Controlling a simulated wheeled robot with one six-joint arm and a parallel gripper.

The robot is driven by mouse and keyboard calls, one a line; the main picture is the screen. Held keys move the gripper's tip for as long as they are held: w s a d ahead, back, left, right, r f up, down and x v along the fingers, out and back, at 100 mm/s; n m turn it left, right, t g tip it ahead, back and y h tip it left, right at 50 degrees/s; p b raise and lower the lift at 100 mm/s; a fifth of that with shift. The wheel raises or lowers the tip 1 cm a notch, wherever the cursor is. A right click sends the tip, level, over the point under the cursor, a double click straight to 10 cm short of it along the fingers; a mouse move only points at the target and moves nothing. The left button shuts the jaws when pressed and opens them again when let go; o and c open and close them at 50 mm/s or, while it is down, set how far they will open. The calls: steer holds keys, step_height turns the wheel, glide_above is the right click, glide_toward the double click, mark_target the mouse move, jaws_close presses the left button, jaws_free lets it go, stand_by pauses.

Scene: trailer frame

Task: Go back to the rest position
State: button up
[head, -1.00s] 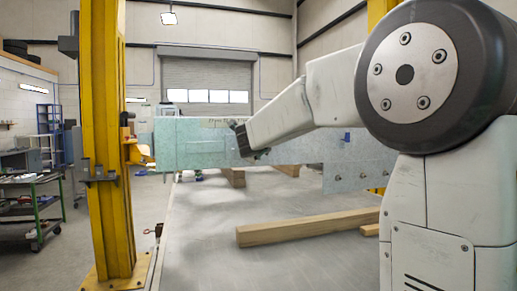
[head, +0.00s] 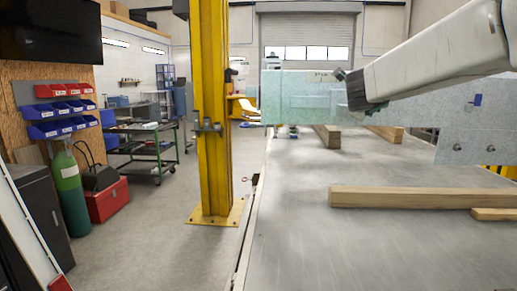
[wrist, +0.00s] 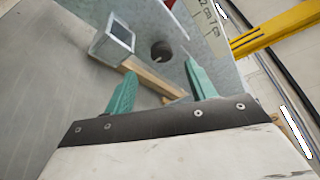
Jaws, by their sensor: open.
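My gripper (wrist: 157,88) shows in the wrist view with its two green fingers spread apart and nothing between them. Beyond the fingers are a grey galvanized plate (wrist: 152,15) with a round hole, a square metal tube end (wrist: 113,42) and a wooden beam (wrist: 150,80). In the head view my arm reaches in from the right, and its dark end is in front of the pale galvanized trailer frame (head: 300,95). The fingers cannot be made out in that view.
A yellow post (head: 214,120) stands left of the grey table (head: 330,245). Wooden beams (head: 400,197) lie on the table. A green cart (head: 145,150), a red box (head: 108,200) and a green gas cylinder (head: 70,190) stand at the left. The floor (head: 165,250) between them and the post is clear.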

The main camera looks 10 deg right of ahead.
steer(key=s+a+f+n+t+y, duration=0.1)
steer(key=s+a+f+n+y, duration=0.15)
steer(key=a+n+y, duration=0.35)
steer(key=s+a+f+n+y, duration=0.1)
steer(key=s+a+n+y, duration=0.25)
steer(key=a+n, duration=0.5)
steer(key=s+a+f+n+g+y, duration=0.3)
steer(key=s+a+f+n, duration=0.35)
steer(key=s, duration=0.25)
steer(key=s+d+f+n+g+h, duration=0.1)
steer(key=s+d+f+n+g, duration=0.1)
steer(key=s+f+n+g, duration=0.2)
steer(key=s+d+f+n+g+h, duration=0.2)
steer(key=s+f+n+g, duration=0.3)
steer(key=s+f, duration=0.6)
steer(key=s+g, duration=0.1)
steer(key=s, duration=0.8)
steer(key=shift+d, duration=0.25)
